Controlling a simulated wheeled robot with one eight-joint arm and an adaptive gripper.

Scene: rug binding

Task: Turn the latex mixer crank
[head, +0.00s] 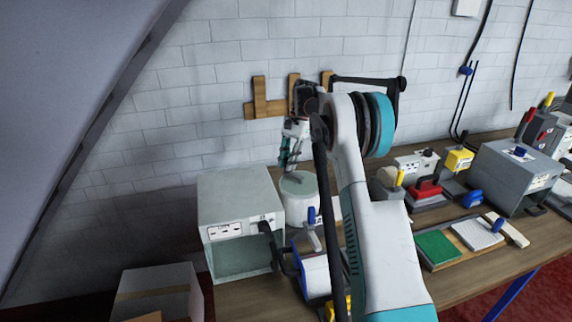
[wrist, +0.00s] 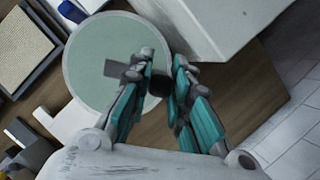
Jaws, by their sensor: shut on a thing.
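The latex mixer is a white pot (head: 300,208) with a pale green lid, standing on the bench right of a grey box. In the wrist view its round green lid (wrist: 95,45) fills the upper left. The crank's flat grey arm (wrist: 118,69) lies over the lid, and a dark crank knob (wrist: 160,86) sits between my fingers. My gripper (head: 286,166) points down above the pot from behind. In the wrist view my gripper (wrist: 162,68) is shut on the crank knob, near the lid's edge. Part of the crank is hidden by my fingers.
The grey box (head: 232,187) stands close on the pot's left. A wooden wall rack (head: 260,103) is behind my wrist. A red device (head: 425,190), a green pad (head: 437,247) and a large grey machine (head: 515,172) stand to the right. A carton (head: 155,292) is front left.

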